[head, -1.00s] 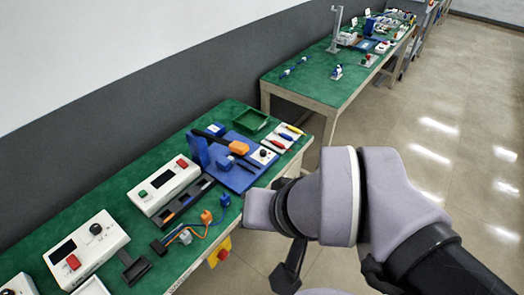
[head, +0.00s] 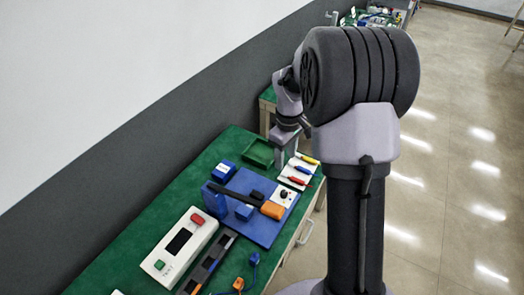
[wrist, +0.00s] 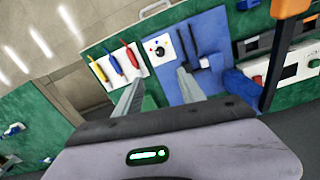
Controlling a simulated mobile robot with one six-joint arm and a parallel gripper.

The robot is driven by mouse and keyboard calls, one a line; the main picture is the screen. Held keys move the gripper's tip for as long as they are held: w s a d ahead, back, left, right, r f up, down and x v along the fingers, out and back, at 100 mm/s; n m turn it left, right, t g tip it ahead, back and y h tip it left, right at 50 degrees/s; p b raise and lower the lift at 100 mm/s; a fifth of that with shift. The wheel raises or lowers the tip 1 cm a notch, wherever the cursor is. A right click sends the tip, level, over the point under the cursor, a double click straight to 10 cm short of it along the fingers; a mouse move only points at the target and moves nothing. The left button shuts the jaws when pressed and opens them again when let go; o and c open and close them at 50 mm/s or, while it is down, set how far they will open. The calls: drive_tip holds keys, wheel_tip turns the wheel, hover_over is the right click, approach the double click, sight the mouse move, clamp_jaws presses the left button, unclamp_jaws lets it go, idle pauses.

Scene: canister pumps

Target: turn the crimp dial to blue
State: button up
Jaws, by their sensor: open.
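The crimp dial is a dark round knob (head: 284,194) on a white plate, set on the blue base (head: 262,232) of the crimp press. In the wrist view the dial (wrist: 158,48) shows small coloured marks around it, one of them red; its exact pointing is too small to tell. The press has a black lever with an orange handle (head: 272,210), seen also in the wrist view (wrist: 291,8). My gripper (wrist: 161,76) is open and empty, its two fingers pointing toward the dial plate with a gap. In the head view my arm hides part of it.
A white tool plate (head: 297,171) with red and yellow tools lies beside the dial. A green tray (head: 258,153) sits behind. A white control box (head: 180,243) with red and green buttons stands at left. Bare green table top lies between the box and the wall.

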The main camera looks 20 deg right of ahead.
sight(284, 192)
drive_tip(key=f+b, duration=0.2)
drive_tip(key=f, duration=0.3)
drive_tip(key=f+b, duration=0.2)
drive_tip(key=f, duration=0.4)
drive_tip(key=f+b, duration=0.2)
drive_tip(key=f, duration=0.4)
drive_tip(key=shift+s+d+f+b, duration=0.2)
drive_tip(key=shift+s+d+b, duration=0.05)
drive_tip(key=shift+s+b, duration=0.1)
drive_tip(key=shift+r, duration=0.1)
clamp_jaws()
